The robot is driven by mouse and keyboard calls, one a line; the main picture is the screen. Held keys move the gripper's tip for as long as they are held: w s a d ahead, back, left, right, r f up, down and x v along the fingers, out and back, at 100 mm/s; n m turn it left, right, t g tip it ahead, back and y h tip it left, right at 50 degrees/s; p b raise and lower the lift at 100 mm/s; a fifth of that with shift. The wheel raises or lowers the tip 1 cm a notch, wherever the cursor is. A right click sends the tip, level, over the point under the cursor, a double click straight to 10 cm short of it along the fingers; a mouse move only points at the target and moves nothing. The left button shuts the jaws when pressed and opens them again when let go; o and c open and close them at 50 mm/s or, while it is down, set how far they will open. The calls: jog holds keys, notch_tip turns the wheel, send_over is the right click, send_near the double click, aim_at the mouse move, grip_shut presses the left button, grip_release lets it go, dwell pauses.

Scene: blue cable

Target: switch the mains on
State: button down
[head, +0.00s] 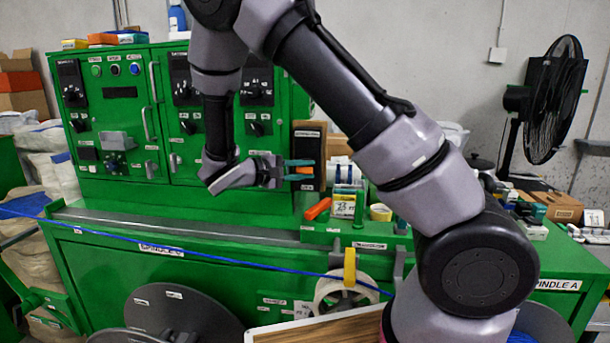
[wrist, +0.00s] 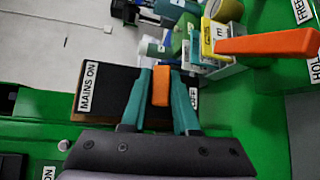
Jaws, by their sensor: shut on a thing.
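The mains switch is a dark box on a brown wooden board. In the head view it stands upright (head: 308,148) on the green cabinet ledge. In the wrist view the box (wrist: 112,92) reads MAINS ON at the left end and OFF at the right. Its orange lever (wrist: 161,86) sits nearer the OFF end. My gripper (wrist: 160,78) has its teal fingers on either side of the lever and is shut on it. In the head view my gripper (head: 300,170) reaches the lower half of the box from the left, with a little orange showing between the fingers.
A second orange handle (wrist: 268,42) is beside a yellow-labelled block; it also shows in the head view (head: 318,209). Small boxes and rolls crowd the ledge right of the switch. A blue cable (head: 200,237) crosses the green machine's front. A black fan (head: 555,100) stands right.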

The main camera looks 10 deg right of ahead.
aim_at(304, 167)
notch_tip(304, 167, up, 2)
jog(key=shift+w+n+g+y, duration=0.1)
jog(key=shift+n+g+y, duration=0.8)
jog(key=shift+n+y, duration=0.1)
jog(key=shift+w+r+n+g+y, duration=0.2)
jog(key=shift+r+n+g+y, duration=0.45)
jog(key=shift+n+g+y, duration=0.2)
jog(key=c, duration=0.8)
grip_release()
jog(key=shift+o, duration=0.2)
jog(key=v, duration=1)
jog(key=shift+a+r, duration=0.25)
jog(key=shift+a, duration=0.05)
